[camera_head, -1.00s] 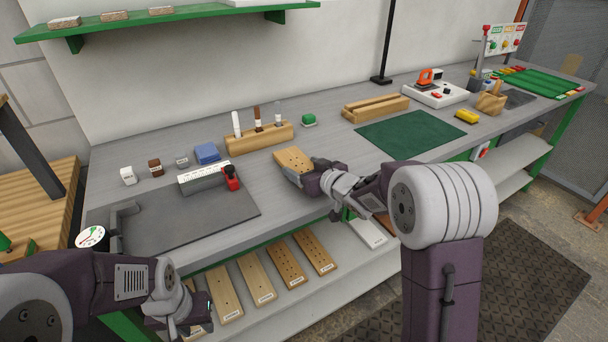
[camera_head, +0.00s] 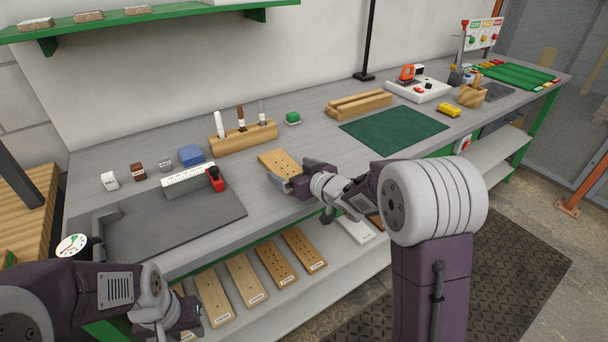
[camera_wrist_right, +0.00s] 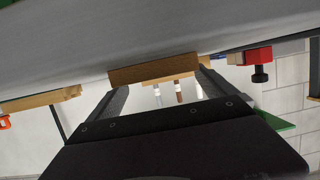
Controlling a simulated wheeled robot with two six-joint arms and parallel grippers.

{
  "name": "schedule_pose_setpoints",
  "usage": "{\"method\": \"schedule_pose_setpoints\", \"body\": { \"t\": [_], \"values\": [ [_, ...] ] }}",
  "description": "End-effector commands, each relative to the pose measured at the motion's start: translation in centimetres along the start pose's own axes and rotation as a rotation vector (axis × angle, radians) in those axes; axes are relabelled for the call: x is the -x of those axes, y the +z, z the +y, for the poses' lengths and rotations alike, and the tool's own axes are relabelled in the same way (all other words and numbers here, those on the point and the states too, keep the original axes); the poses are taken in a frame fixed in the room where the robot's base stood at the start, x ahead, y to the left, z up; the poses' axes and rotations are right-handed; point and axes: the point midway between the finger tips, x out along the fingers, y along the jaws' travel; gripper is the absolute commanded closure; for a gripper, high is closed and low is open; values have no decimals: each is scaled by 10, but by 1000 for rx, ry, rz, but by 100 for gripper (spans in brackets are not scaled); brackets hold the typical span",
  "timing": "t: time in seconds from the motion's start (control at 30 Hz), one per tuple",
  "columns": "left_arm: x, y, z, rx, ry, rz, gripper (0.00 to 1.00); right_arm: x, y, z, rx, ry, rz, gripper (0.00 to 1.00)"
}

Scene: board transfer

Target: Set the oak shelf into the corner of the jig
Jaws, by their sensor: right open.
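A light wooden board (camera_head: 279,160) lies on the bench in the head view; no label on it is readable. My right gripper (camera_head: 291,181) is at its near end, fingers spread. In the right wrist view the board's end (camera_wrist_right: 153,73) shows between or just beyond the open fingers (camera_wrist_right: 160,92); contact cannot be told. The jig is at the left of the bench: a dark base plate (camera_head: 165,222), a grey corner block (camera_head: 104,219) and a ruled fence (camera_head: 188,180) with a red clamp (camera_head: 214,179). My left gripper (camera_head: 182,320) is low at the bottom left, its fingers unclear.
Several labelled boards (camera_head: 246,278) lie on the lower shelf. A green mat (camera_head: 393,128) and wooden rails (camera_head: 360,104) lie to the right. Bench between board and jig is clear.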

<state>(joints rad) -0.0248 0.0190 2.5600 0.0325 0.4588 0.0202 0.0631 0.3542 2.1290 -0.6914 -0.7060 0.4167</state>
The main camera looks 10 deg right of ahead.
Motion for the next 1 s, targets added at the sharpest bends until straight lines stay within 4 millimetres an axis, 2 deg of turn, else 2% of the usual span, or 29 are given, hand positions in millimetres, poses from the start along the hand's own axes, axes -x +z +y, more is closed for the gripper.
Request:
{"method": "schedule_pose_setpoints", "body": {
  "t": [0.2,0.4,0.6,1.0],
  "values": [
    [11,-1,0,0,0,0,64,53,-3,1,0,4,1,5],
    [19,-2,0,0,0,0,64,91,-2,1,-1,4,1,5],
    [20,-2,0,0,0,0,64,103,0,0,-2,2,0,5],
    [20,-2,0,0,0,0,64,102,0,0,-1,1,0,5]
  ]
}}
